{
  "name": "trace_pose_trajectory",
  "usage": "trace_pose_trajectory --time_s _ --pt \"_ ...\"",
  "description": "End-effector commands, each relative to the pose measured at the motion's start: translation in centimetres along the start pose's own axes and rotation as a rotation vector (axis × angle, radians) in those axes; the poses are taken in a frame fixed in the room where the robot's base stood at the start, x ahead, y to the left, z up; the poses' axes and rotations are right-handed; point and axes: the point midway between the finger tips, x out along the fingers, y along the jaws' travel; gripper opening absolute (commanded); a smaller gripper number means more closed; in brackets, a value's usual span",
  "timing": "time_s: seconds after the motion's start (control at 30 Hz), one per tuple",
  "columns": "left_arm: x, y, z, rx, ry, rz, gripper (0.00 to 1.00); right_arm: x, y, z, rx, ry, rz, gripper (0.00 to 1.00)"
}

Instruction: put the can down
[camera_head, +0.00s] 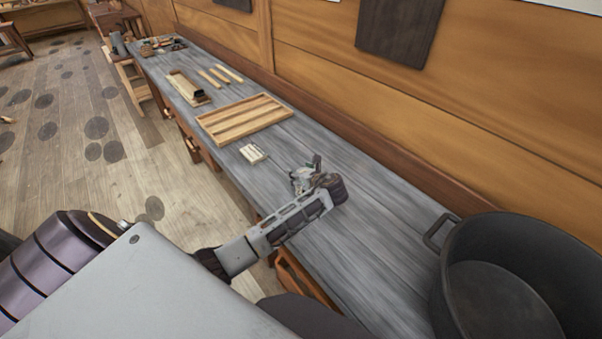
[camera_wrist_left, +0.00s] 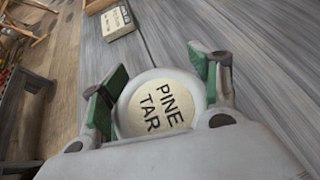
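The can (camera_wrist_left: 158,103) has a round cream lid marked "PINE TAR" and a pale rim, seen from above in the left wrist view. My left gripper (camera_wrist_left: 158,82) has its green-padded fingers on both sides of the can, and they look closed against it. In the head view my left gripper (camera_head: 303,179) is over the grey workbench (camera_head: 375,220); the can is hard to tell apart from the fingers there. Whether the can's base touches the bench is hidden. My right gripper is not in view.
A small labelled box (camera_head: 253,153) lies on the bench beyond the gripper; it also shows in the left wrist view (camera_wrist_left: 117,22). A slatted wooden tray (camera_head: 243,118) lies farther back. A large dark pot (camera_head: 500,285) stands at right. Bench around the gripper is clear.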

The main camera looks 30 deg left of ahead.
Motion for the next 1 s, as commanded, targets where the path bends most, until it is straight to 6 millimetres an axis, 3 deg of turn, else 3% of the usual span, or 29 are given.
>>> trace_pose_trajectory --time_s 0.03,0.2,0.67,1.0 --pt "0.0 0.0 0.0 0.000 0.000 0.000 0.66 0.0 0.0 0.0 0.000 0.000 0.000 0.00" --pt "0.0 0.0 0.0 0.000 0.000 0.000 0.88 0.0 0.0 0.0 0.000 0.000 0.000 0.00" --pt "-0.1 0.0 0.2 0.000 0.000 0.000 0.88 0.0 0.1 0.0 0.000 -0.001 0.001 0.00" --pt "-3.0 0.0 0.1 -0.001 -0.001 -0.002 0.88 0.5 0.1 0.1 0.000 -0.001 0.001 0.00"
